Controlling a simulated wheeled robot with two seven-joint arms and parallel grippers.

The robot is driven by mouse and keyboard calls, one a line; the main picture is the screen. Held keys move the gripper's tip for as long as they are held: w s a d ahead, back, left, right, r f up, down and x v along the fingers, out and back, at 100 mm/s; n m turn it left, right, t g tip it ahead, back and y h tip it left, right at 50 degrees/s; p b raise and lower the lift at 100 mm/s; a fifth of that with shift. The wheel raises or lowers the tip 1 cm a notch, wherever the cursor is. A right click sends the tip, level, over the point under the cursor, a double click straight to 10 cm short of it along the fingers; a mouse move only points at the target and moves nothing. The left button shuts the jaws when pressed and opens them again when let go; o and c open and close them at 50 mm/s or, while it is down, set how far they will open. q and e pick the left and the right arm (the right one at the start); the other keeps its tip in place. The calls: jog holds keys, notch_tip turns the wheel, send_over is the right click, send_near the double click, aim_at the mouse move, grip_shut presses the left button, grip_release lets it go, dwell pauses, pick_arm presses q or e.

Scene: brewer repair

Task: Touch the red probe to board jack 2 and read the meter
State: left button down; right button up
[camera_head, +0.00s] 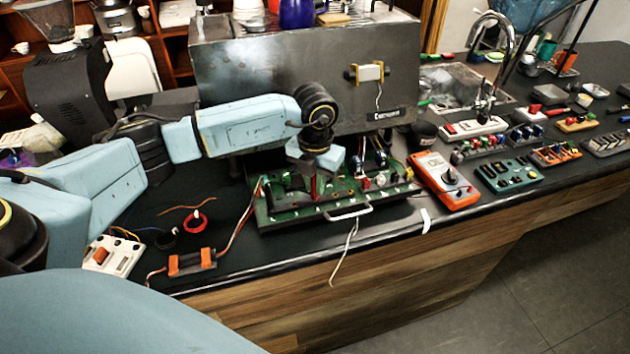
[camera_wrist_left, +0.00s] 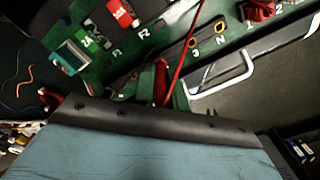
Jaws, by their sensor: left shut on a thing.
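My left gripper (camera_head: 316,172) is over the green circuit board (camera_head: 290,210), pointing down, shut on the red probe (camera_head: 314,188). In the left wrist view the red probe (camera_wrist_left: 162,84) sits between the fingers, with a red lead running up. Gold-ringed jacks show on the board, one by a label like 3 (camera_wrist_left: 193,42) and one by a label like a turned 2 (camera_wrist_left: 220,27). The probe's tip is hidden, so I cannot tell whether it touches a jack. The orange meter (camera_head: 445,181) lies right of the board; its display is too small to read. My right gripper is not in view.
The steel brewer (camera_head: 290,80) stands close behind the board. A metal handle (camera_head: 348,213) is at the board's front. An orange-ended part (camera_head: 192,262) and a red wire ring (camera_head: 199,221) lie to the left. Several small modules fill the counter at right.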

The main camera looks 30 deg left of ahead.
pick_arm(q)
jog(key=shift+f+b, duration=0.3)
jog(key=shift+f, duration=0.15)
dwell(1.0)
jog(key=shift+r, duration=0.1)
dwell(2.0)
jog(key=shift+r+p, duration=1.8)
jog(key=shift+r, duration=0.65)
